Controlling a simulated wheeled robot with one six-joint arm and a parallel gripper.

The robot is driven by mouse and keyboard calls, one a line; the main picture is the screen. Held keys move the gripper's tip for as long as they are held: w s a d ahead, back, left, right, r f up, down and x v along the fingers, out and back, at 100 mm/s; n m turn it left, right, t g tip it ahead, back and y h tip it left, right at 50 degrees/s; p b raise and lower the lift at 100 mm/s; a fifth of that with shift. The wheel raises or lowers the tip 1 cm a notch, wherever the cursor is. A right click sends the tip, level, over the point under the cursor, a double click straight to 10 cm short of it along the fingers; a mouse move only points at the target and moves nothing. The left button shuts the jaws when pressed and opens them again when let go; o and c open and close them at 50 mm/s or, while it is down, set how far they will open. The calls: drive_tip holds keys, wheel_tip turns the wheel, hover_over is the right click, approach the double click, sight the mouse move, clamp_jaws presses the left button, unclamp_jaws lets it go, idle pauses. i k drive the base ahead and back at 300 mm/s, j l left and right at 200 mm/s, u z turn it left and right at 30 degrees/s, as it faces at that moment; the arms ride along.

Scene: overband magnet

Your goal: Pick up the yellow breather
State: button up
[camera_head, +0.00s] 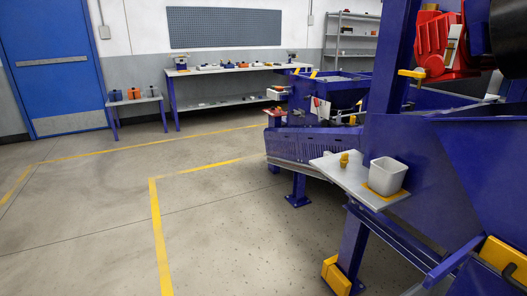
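A small yellow part that looks like the breather (344,159) stands on a light grey shelf plate (345,176) fixed to the blue machine. It is small in the picture, so its fine shape is hard to tell. A white open-topped bin (387,176) stands to its right on the same plate, on a yellow-orange patch, with a gap between them. My gripper is not in view.
The blue machine frame (430,150) fills the right side, with a red motor unit (436,45) above and yellow foot blocks below. A workbench (235,70) and a small table (136,101) stand at the back. The floor at left and centre is clear, with yellow lines.

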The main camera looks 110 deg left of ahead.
sight(344, 160)
drive_tip(key=u, duration=2.9)
